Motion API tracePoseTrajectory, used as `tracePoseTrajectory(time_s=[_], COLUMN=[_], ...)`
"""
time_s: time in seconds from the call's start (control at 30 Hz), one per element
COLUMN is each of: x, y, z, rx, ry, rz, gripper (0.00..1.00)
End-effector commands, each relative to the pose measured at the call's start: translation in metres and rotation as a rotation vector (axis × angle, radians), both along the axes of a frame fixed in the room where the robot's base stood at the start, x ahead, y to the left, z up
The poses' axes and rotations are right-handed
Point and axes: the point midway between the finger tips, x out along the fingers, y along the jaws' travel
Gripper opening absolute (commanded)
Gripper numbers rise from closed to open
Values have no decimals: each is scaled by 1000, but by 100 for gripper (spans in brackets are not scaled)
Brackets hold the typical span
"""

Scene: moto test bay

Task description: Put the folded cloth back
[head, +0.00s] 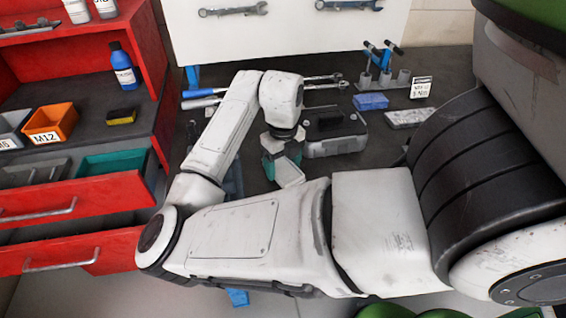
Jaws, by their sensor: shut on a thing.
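My gripper (283,168) points down over the dark bench, in front of a grey case. It is shut on a small teal thing (268,166), which may be the folded cloth. A pale finger covers part of it, so its folds do not show. I cannot tell whether it touches the bench. A flat blue block (370,101) and a pale grey speckled block (408,117) lie farther back on the bench, to the right of the gripper.
The grey case (335,134) stands close behind my gripper. Wrenches (325,82) lie behind it. A small tool stand (384,72) is at the back right. On the left, a red cabinet (75,200) has open drawers, an orange bin (50,123) and a blue bottle (123,68).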

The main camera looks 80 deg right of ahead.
Motion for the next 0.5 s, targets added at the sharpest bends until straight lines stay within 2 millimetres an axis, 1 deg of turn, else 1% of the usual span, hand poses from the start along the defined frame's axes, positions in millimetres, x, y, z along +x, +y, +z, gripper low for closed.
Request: tracePoseTrajectory(time_s=[0.17,0.3,0.33,0.5], x=[0,0,0,0], y=[0,0,0,0], z=[0,-4,-3,-3], rx=[-1,-1,-1,-1], ry=[-1,-1,-1,-1], rz=[0,1,1,1], gripper=[43,43,73,89])
